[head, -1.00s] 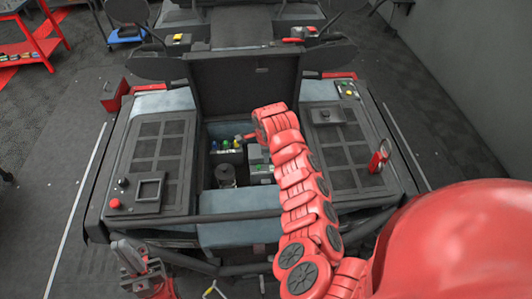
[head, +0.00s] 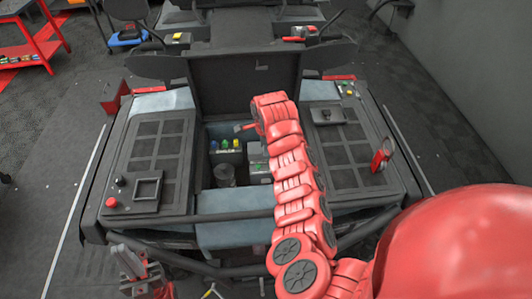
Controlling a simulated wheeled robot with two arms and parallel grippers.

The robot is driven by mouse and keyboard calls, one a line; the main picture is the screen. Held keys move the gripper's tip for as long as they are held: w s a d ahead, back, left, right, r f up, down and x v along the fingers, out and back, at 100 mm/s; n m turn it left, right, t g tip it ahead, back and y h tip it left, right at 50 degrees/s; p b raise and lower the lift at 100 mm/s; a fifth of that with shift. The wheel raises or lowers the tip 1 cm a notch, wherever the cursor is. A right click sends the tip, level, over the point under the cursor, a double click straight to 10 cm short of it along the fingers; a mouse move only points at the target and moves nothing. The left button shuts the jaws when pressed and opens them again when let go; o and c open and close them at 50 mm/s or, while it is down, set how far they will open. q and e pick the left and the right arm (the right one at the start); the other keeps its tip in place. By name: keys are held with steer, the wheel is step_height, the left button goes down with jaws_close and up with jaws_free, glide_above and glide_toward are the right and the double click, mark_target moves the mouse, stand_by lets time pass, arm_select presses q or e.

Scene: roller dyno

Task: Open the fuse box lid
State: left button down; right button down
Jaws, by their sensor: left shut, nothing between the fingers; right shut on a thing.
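The fuse box (head: 258,166), a small grey box with a green patch, sits in the right part of the open bay and is partly covered by my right arm. My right gripper (head: 245,128) is above it, in front of the raised dark panel, and is shut on the fuse box lid's edge. The lid itself is mostly hidden by the gripper and arm, so its angle cannot be told. My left gripper (head: 122,252) is shut and empty, low at the left in front of the machine's front bar.
A large dark panel (head: 235,85) stands upright behind the bay. Bottles with coloured caps (head: 226,145) and a dark cylinder (head: 224,176) stand in the bay beside the fuse box. A dark bar (head: 230,216) crosses the front. Red button (head: 111,202) at left.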

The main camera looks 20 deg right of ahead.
steer(key=shift+w+r+b, duration=0.1)
steer(key=shift+w+b, duration=0.25)
steer(key=shift+b, duration=0.4)
steer(key=b, duration=0.1)
steer(key=w+r+g+b, duration=0.1)
steer(key=b, duration=0.1)
steer(key=shift+w+d, duration=0.15)
steer(key=shift+d, duration=0.1)
steer(key=shift+w+r+b, duration=0.1)
steer(key=shift+w+b, duration=0.05)
steer(key=shift+b, duration=0.3)
steer(key=shift+w+d+r+b, duration=0.4)
steer(key=shift+w+r+b, duration=0.3)
steer(key=shift+b, duration=0.65)
steer(key=shift+w, duration=0.1)
steer(key=shift+f, duration=0.1)
